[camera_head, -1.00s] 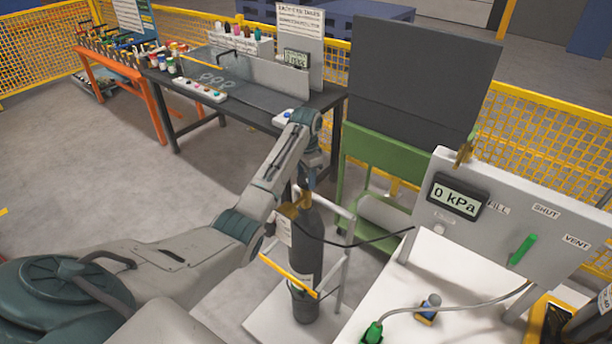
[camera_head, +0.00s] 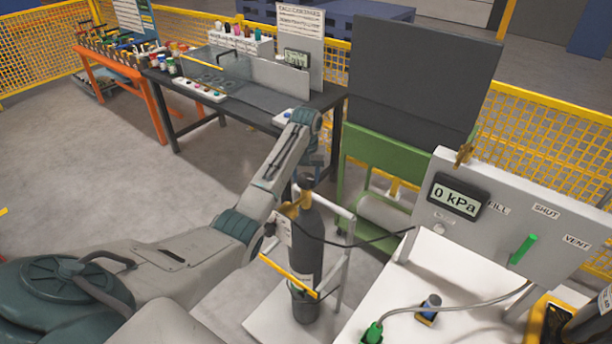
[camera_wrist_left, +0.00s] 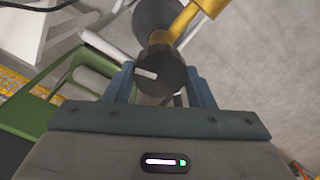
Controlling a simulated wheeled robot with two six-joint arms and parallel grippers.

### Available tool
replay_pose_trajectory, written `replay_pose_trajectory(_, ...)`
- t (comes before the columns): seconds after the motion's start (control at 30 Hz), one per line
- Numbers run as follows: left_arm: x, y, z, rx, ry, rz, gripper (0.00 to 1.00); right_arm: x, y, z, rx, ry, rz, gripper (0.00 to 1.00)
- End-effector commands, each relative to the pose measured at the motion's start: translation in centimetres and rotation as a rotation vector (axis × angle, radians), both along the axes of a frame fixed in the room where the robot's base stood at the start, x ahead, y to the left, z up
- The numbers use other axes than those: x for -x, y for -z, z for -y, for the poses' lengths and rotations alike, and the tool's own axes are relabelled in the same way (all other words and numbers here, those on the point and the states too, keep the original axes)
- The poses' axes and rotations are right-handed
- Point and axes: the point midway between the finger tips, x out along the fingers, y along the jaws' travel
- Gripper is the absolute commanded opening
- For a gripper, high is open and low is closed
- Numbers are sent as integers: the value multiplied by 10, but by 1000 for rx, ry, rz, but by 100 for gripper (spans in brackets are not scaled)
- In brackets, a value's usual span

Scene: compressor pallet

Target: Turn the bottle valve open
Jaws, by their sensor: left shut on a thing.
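The dark gas bottle (camera_head: 306,262) stands upright in a white-framed stand with a yellow bar. Brass valve fittings (camera_head: 290,210) show at its top, partly hidden by my left gripper. In the left wrist view, the dark round valve knob (camera_wrist_left: 162,82) with a white mark sits between my two fingers, and a brass fitting (camera_wrist_left: 185,22) lies beyond it. My left gripper (camera_head: 304,186) is over the bottle top, shut on the valve knob; it also shows in the left wrist view (camera_wrist_left: 161,88). My right gripper is not in view.
A grey panel (camera_head: 530,205) reading 0 kPa, with a green lever (camera_head: 523,249), stands at right on a white table (camera_head: 400,300). A dark hose (camera_head: 365,242) runs from the bottle towards it. A green cart (camera_head: 385,152) stands behind the bottle. Bare floor lies left.

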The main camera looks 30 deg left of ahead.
Motion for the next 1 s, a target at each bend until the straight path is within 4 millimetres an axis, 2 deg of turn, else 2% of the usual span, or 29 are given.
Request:
replay_pose_trajectory(0.4, 0, 0, 0, 0, -211, -1, 26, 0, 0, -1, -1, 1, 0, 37)
replay_pose_trajectory(1.0, 0, 1, 0, 0, -250, -1, 26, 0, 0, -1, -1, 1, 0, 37)
